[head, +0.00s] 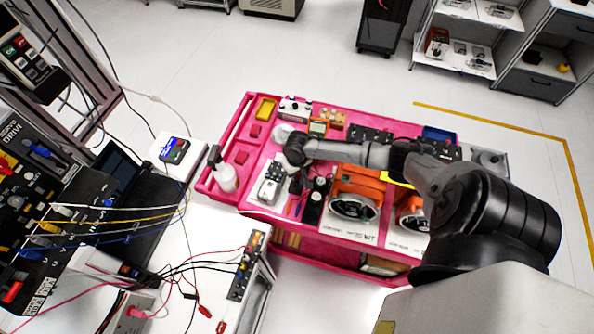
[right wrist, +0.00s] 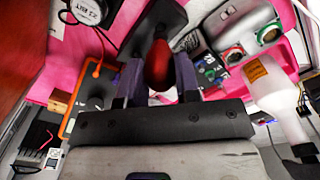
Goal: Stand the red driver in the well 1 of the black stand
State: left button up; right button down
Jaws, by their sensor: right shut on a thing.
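The red driver (right wrist: 158,66) shows its rounded red handle between the two fingers of my right gripper (right wrist: 160,85) in the right wrist view. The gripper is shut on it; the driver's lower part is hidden. A black block (right wrist: 152,22), which looks like the black stand, lies just beyond the handle. In the head view, this dark block (head: 312,208) sits near the front edge of the pink cart. My right gripper (head: 295,168) is above the cart, behind and left of that block. The wells cannot be made out. My left gripper is not in view.
A silver box (head: 270,183) stands left of the block, and an orange-cased motor (head: 354,195) to its right. A white bottle (head: 223,172) is at the left of the pink cart (head: 207,181). Several small items crowd the cart's back.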

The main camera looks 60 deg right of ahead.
jog(key=shift+f, duration=0.45)
jog(key=c, duration=0.8)
grip_release()
jog(key=shift+o, duration=0.2)
jog(key=shift+c, duration=0.4)
jog(key=shift+r, duration=0.2)
jog(key=shift+r+p, duration=0.85)
jog(key=shift+p, duration=0.2)
jog(key=shift+r+p, duration=0.3)
jog(key=shift+p, duration=0.05)
jog(key=shift+r, duration=0.1)
